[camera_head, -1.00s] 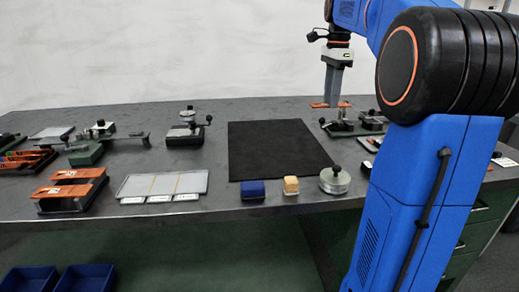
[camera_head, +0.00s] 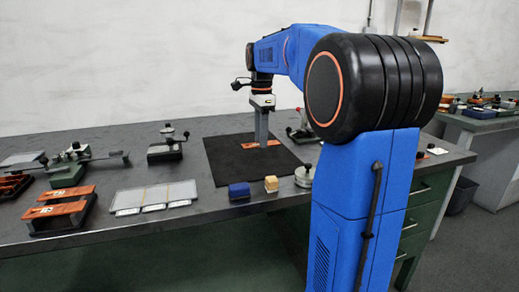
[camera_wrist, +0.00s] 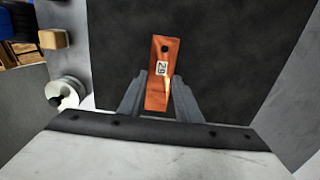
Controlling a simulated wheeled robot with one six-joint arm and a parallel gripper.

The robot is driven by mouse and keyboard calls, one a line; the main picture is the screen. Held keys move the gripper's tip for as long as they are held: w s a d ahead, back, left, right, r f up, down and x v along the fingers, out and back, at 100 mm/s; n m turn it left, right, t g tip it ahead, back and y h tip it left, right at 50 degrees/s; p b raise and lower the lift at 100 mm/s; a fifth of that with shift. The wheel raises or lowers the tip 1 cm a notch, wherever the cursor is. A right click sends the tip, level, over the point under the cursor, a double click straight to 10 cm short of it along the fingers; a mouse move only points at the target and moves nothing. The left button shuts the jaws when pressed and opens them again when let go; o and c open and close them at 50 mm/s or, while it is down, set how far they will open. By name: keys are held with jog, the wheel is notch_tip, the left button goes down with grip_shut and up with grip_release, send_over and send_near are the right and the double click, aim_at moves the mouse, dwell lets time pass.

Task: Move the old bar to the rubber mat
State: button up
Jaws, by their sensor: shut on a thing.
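The old bar is a flat copper-orange strip (camera_wrist: 162,85) with a dark hole near one end and a white label reading 29. My gripper (camera_wrist: 158,98) is shut on it, one finger on each side, in the wrist view. In the head view my gripper (camera_head: 262,143) points straight down over the black rubber mat (camera_head: 226,162), toward its right part. The bar (camera_head: 250,145) shows there as a small orange strip at the fingertips, low over the mat. I cannot tell whether it touches the mat. The mat also fills the background in the wrist view (camera_wrist: 225,50).
A blue block (camera_head: 239,191), a tan block (camera_head: 271,184) and a round metal weight (camera_head: 304,176) stand along the mat's front edge. A pale panel (camera_head: 153,196) and orange bars on a stand (camera_head: 60,210) are to the left. A small fixture (camera_head: 167,148) stands behind.

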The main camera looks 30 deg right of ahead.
aim_at(261, 157)
jog(key=shift+f, duration=2.15)
jog(key=o, duration=1.2)
jog(key=shift+f, duration=0.1)
notch_tip(261, 157, up, 12)
jog(key=shift+r, duration=0.15)
